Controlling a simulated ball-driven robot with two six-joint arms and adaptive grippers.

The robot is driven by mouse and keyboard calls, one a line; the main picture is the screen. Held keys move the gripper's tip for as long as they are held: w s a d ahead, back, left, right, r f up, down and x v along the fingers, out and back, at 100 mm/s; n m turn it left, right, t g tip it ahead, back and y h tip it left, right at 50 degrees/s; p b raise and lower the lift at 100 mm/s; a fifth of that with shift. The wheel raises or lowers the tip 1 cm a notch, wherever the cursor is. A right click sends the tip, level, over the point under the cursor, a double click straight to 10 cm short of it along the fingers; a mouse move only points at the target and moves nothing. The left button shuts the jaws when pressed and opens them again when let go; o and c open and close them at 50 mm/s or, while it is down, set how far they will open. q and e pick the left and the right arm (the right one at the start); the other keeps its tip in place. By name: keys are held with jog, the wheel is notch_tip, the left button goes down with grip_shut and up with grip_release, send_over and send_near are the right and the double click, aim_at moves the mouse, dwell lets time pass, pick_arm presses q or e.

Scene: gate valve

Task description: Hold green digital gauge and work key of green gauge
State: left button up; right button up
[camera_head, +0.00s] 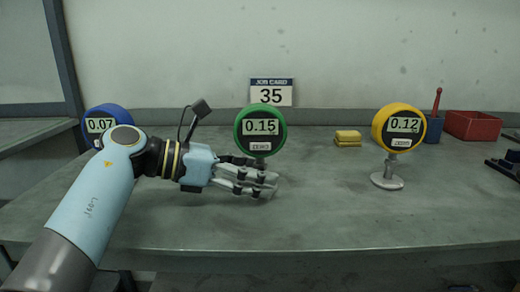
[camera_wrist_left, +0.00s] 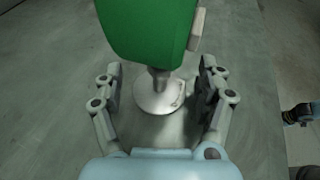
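The green digital gauge (camera_head: 260,131) stands upright in the middle of the table and reads 0.15. Its small light key (camera_head: 261,147) sits below the display, its lettering too small to read surely. My left gripper (camera_head: 265,181) is low at the gauge, just under its head, partly hiding the stem and base. In the left wrist view, the back of the green housing (camera_wrist_left: 150,30) is above, and the round metal base (camera_wrist_left: 158,97) is between the spread fingers. The fingers are on either side of the stem with gaps. My right gripper does not show clearly.
A blue gauge (camera_head: 99,122) reading 0.07 is partly behind my left arm. A yellow gauge (camera_head: 398,128) reading 0.12 stands right. Yellow blocks (camera_head: 347,137), a red bin (camera_head: 471,125) and a job card (camera_head: 271,92) showing 35 are behind. The front table is clear.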

pick_arm(q)
jog(key=c, duration=1)
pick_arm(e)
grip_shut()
pick_arm(q)
jog(key=shift+f, duration=0.1)
dwell(0.6)
